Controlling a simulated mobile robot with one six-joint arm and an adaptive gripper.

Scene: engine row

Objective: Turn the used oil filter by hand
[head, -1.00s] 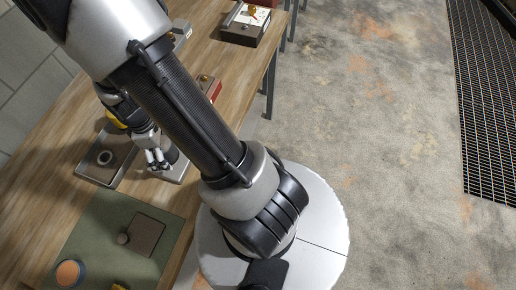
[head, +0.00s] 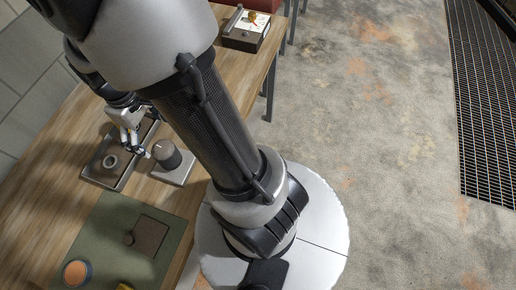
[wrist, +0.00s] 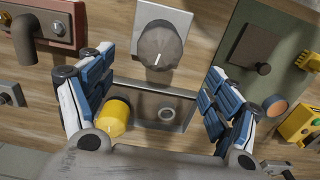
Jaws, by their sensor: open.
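The used oil filter (wrist: 160,46), a dark grey cylinder with a white mark on its face, stands on a light square block (wrist: 179,21). It also shows in the head view (head: 167,154), on its block at the bench's near edge. My gripper (wrist: 160,66) is open, its blue-padded fingers spread wide to the left and right, with nothing between them. In the head view my gripper (head: 136,142) is left of and behind the filter, above the shallow tray (head: 90,172), apart from the filter. A yellow cylinder (wrist: 116,114) lies near the left finger in the wrist view.
A small ring (wrist: 167,114) sits in the tray. A green mat (head: 90,232) holds a dark plate (head: 150,237) and an orange-topped round can (head: 77,272). A red block with a pipe (wrist: 45,28) is at the wrist view's upper left. The floor right of my base is clear.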

